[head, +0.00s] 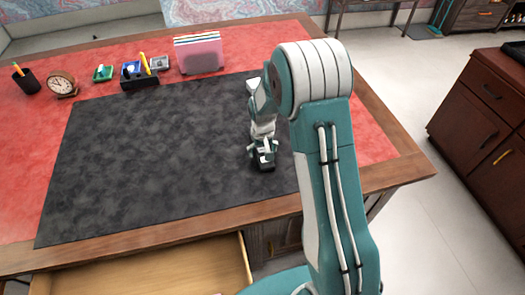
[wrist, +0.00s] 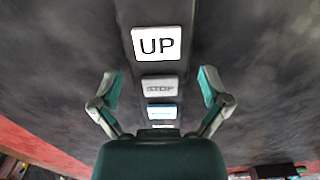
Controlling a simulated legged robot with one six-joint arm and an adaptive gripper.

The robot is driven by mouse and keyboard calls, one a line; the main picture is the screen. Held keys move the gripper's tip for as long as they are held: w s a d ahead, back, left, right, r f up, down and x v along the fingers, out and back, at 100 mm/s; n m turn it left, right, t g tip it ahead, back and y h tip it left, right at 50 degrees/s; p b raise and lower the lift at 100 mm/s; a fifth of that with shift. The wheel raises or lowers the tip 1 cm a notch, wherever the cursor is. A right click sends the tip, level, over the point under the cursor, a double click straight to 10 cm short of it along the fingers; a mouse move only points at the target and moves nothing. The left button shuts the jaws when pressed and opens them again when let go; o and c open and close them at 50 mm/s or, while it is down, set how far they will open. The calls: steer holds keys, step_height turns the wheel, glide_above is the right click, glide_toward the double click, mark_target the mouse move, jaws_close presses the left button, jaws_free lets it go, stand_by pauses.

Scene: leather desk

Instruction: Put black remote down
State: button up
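The black remote (wrist: 158,66) fills the middle of the wrist view, with a white UP button nearest the top, a grey STOP button below it and a bluish button partly hidden lower down. My gripper (wrist: 160,88) has its two teal fingers spread, one on each side of the remote, with a dark gap showing beside each. In the head view my gripper (head: 263,153) points down over the right part of the black leather desk mat (head: 150,150). A small dark end of the remote (head: 266,167) shows beneath it, against the mat. Exact contact is hidden.
At the back of the red-topped desk (head: 350,145) stand a pen cup (head: 26,82), a clock (head: 61,85), an organizer (head: 138,78) and a file holder (head: 199,55). An open drawer (head: 150,272) juts out at the front. The mat's left and middle are clear.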

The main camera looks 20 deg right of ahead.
steer(key=shift+r, duration=0.1)
steer(key=s+r+t, duration=0.1)
steer(key=s+r, duration=0.2)
steer(key=r, duration=0.8)
steer(key=s+r+t, duration=0.1)
steer(key=s+r, duration=0.2)
steer(key=r, duration=0.8)
steer(key=s+r+t, duration=0.1)
steer(key=s+r, duration=0.2)
steer(key=s, duration=0.7)
steer(key=s+r+t, duration=0.2)
steer(key=s+r, duration=0.2)
steer(key=s, duration=0.7)
steer(key=shift+r+t, duration=0.25)
steer(key=shift+t, duration=0.05)
steer(key=shift+c, duration=0.3)
